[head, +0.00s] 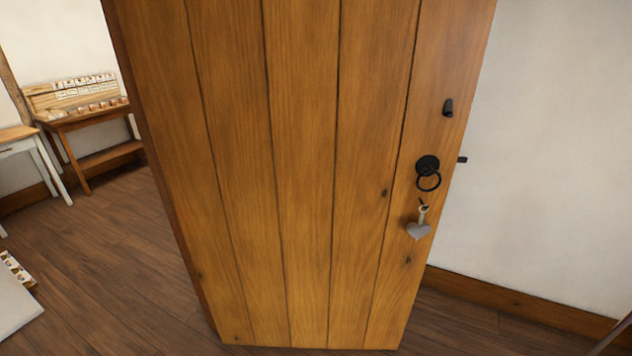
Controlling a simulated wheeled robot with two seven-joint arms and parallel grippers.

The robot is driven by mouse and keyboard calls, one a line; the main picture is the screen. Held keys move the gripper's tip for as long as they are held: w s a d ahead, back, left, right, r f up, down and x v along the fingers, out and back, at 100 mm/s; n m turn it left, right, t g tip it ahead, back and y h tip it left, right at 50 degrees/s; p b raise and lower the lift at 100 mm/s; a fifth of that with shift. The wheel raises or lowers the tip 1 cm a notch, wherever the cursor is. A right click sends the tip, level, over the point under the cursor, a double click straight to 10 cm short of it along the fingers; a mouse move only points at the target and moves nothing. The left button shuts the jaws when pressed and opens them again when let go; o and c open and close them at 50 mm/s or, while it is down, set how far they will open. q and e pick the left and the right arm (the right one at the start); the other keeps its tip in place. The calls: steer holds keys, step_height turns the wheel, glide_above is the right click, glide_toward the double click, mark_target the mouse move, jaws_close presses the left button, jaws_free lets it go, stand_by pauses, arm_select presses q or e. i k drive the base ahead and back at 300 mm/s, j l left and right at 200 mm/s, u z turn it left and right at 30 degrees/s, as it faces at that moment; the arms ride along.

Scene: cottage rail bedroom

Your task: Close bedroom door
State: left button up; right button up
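The wooden plank bedroom door (305,170) stands open in front of me and fills the middle of the head view. A grey heart on a key (419,230) hangs below the ring. Neither of my grippers is in view. The door frame is not clearly visible.
A wooden desk (85,121) with a rack of small items stands at the back left, beside a white-legged table (35,145). A pale object (15,300) lies at the lower left. A white wall (560,150) with a brown skirting board (520,302) is at right.

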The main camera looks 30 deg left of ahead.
mark_target(292, 140)
steer(key=i+l+u, duration=0.15)
steer(key=u, duration=0.7)
